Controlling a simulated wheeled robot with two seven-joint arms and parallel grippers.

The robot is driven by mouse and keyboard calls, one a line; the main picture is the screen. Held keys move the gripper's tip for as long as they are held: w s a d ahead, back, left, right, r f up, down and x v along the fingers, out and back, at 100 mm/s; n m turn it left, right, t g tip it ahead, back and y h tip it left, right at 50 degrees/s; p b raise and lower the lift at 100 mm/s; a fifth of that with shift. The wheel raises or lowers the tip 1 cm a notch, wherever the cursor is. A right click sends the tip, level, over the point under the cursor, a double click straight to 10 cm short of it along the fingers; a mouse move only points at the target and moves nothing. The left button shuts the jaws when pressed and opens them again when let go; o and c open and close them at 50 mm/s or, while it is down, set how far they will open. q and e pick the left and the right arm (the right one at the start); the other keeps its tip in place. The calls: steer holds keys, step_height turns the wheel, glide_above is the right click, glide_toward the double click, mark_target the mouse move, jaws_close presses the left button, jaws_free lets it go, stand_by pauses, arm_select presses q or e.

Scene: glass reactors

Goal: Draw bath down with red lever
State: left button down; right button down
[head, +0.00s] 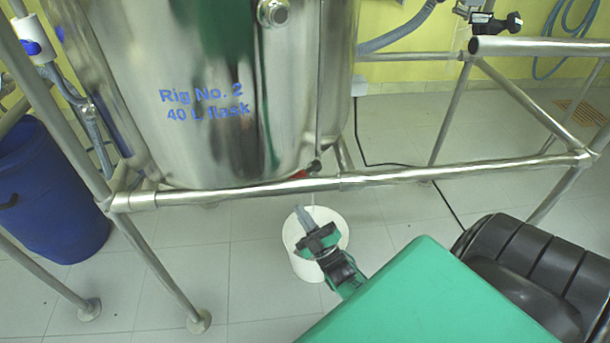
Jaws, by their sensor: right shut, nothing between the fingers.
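The bath is a shiny steel vessel (210,140) marked "Rig No. 2 40 L flask". A small red lever (303,174) shows at the lower right of the vessel, just above the front frame bar, which may hide part of it. A white bucket (337,222) stands on the floor below the lever. My right gripper (303,216) is shut and empty, its fingers pointing up toward the bar. In the picture it overlaps the bucket and sits below the lever, apart from it. My left gripper is out of view.
A steel tube frame surrounds the vessel; its front bar (250,188) crosses between my right gripper and the lever. A blue barrel (50,190) stands at left. A black cable (400,164) runs over the tiled floor. A horizontal pipe (540,46) is at upper right.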

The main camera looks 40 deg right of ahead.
steer(key=shift+s+f, duration=0.45)
steer(key=shift+s, duration=0.1)
